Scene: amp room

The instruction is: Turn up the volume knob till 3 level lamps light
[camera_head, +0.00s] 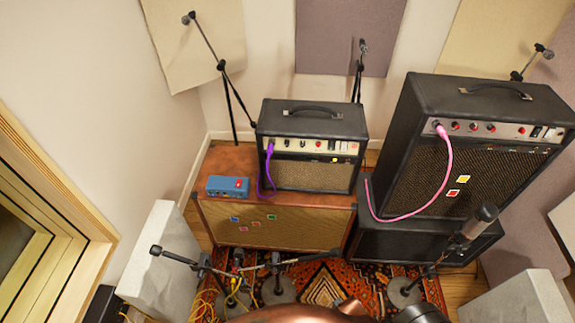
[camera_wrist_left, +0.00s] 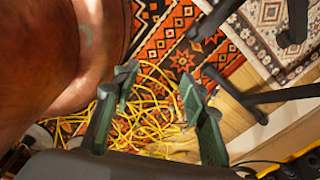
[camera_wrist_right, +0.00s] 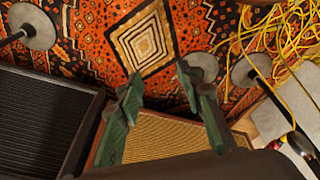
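A small black amp (camera_head: 310,147) stands on a brown cabinet (camera_head: 270,219). Its light panel (camera_head: 317,145) carries a row of small knobs, and a purple cable (camera_head: 267,165) is plugged in at its left end. A larger black amp (camera_head: 470,140) stands at the right, with red-capped knobs (camera_head: 473,127) and a pink cable (camera_head: 446,160). Which knob is the volume knob, and whether any level lamp is lit, is too small to tell. My left gripper (camera_wrist_left: 157,75) and right gripper (camera_wrist_right: 158,75) are open and empty over the floor. Neither shows clearly in the head view.
A blue pedal box (camera_head: 228,187) sits on the brown cabinet, left of the small amp. Microphone stands reach across in front, with a large microphone (camera_head: 477,222) at the right. Yellow cables (camera_head: 205,303) lie tangled on the patterned rug (camera_head: 322,286). Grey blocks flank both sides.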

